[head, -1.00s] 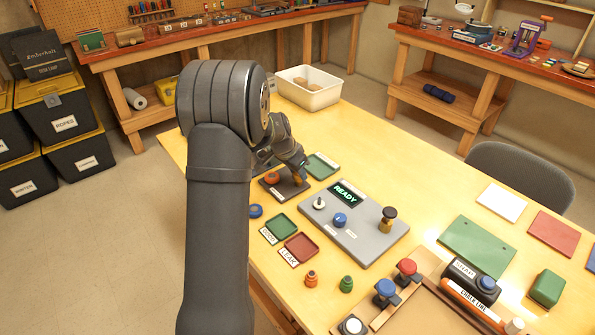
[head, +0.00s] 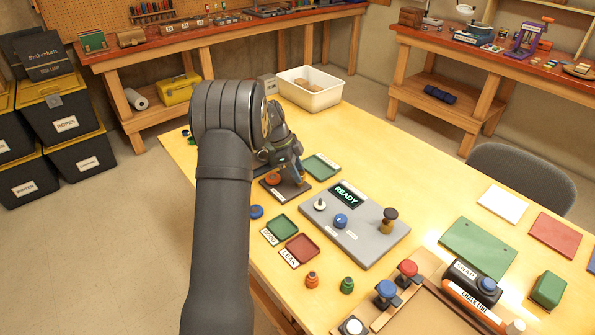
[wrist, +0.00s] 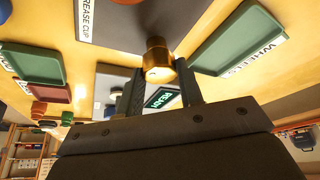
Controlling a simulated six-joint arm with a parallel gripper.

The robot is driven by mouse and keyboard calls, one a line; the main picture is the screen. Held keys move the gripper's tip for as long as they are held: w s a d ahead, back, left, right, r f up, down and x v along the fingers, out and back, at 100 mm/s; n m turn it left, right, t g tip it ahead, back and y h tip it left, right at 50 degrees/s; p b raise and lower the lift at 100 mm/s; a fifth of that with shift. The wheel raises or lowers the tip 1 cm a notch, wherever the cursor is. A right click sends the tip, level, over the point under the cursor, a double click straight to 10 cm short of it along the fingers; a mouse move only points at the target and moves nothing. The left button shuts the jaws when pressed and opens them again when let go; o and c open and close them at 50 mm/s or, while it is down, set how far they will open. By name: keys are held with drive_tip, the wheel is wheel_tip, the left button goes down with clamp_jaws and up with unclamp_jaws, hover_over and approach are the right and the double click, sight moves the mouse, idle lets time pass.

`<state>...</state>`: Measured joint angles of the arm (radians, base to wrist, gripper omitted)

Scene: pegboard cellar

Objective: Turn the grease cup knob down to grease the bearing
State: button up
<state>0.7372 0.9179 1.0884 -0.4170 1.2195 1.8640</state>
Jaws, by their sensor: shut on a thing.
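The grease cup knob (wrist: 158,62) is a small brass cylinder in the wrist view, between my two fingers. My gripper (wrist: 157,88) is shut on it. In the head view my gripper (head: 297,180) is low over the dark grease cup plate (head: 268,189), and the fingers mostly hide the knob. The plate's "GREASE CUP" label shows in the wrist view. An orange round part (head: 273,179) sits on the plate, left of my fingers. How far down the knob is turned cannot be told.
A green tray (head: 322,167) lies close behind my gripper. A grey panel (head: 375,243) with a "READY" display and knobs stands to the right. Green (head: 280,226) and red (head: 302,247) trays lie in front.

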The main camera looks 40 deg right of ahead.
drive_tip(key=m+y, duration=0.1)
drive_tip(key=m, duration=0.2)
drive_tip(key=shift+d+m+g, duration=0.1)
drive_tip(key=shift+m+g, duration=0.2)
drive_tip(key=shift+m, duration=0.1)
drive_tip(key=m+y, duration=0.1)
drive_tip(key=m, duration=0.2)
drive_tip(key=shift+d+m+y, duration=0.1)
drive_tip(key=shift+m+y, duration=0.2)
drive_tip(key=shift+y, duration=0.1)
drive_tip(key=m+y, duration=0.1)
drive_tip(key=m, duration=0.2)
drive_tip(key=shift+d+m, duration=0.1)
drive_tip(key=shift+m, duration=0.2)
drive_tip(key=shift+m+y, duration=0.8)
drive_tip(key=shift+m, duration=1.1)
drive_tip(key=o, duration=1)
drive_tip(key=shift+d, duration=0.1)
drive_tip(key=v, duration=0.7)
drive_tip(key=shift+r, duration=0.25)
